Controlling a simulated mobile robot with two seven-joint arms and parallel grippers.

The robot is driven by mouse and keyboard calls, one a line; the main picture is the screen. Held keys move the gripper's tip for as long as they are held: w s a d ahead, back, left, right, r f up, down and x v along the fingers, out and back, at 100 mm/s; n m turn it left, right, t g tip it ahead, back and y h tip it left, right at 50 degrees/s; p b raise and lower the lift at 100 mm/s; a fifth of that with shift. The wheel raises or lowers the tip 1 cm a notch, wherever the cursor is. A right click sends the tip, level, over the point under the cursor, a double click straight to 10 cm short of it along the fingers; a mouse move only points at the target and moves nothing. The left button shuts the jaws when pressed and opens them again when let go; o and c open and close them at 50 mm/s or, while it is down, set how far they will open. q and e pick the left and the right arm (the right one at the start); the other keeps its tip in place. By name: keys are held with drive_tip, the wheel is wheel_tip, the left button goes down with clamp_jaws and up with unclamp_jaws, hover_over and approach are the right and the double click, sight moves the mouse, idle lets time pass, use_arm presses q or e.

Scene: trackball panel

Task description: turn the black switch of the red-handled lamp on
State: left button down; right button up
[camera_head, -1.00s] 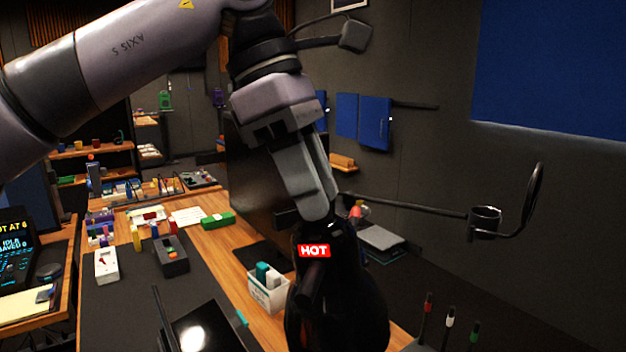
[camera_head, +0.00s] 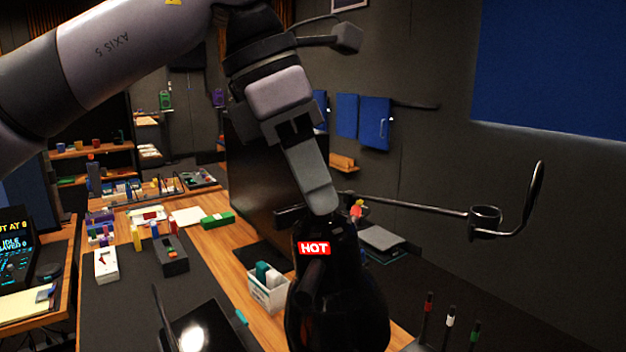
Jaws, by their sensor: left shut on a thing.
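A black, bell-shaped lamp body (camera_head: 335,300) with a red HOT label (camera_head: 314,248) stands upright at the bottom centre. My left gripper (camera_head: 322,210) points down at its top, fingers shut on a small dark part there, which I take to be the black switch; the fingers mostly hide it. A short black bar (camera_head: 288,216) sticks out left of the fingertips. A small red piece (camera_head: 357,209) shows just right of them; I cannot tell if it is the lamp's red handle. No lit bulb is visible. My right gripper is not in view.
A dark metal arm with a ring (camera_head: 485,222) reaches out right of the lamp. A white box (camera_head: 267,290) with green and white items stands close on the left. Several thin rods with coloured tips (camera_head: 450,317) stand at lower right. Dark mat (camera_head: 120,310) lies left.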

use_arm(q)
drive_tip(key=n+t, duration=0.1)
drive_tip(key=n, duration=0.6)
drive_tip(key=shift+r+y+b, duration=0.1)
drive_tip(key=shift+y+b, duration=0.3)
idle(0.3)
drive_tip(key=c, duration=0.9)
unclamp_jaws()
drive_tip(key=shift+c, duration=0.2)
drive_tip(key=v, duration=0.7)
drive_tip(key=shift+s, duration=0.2)
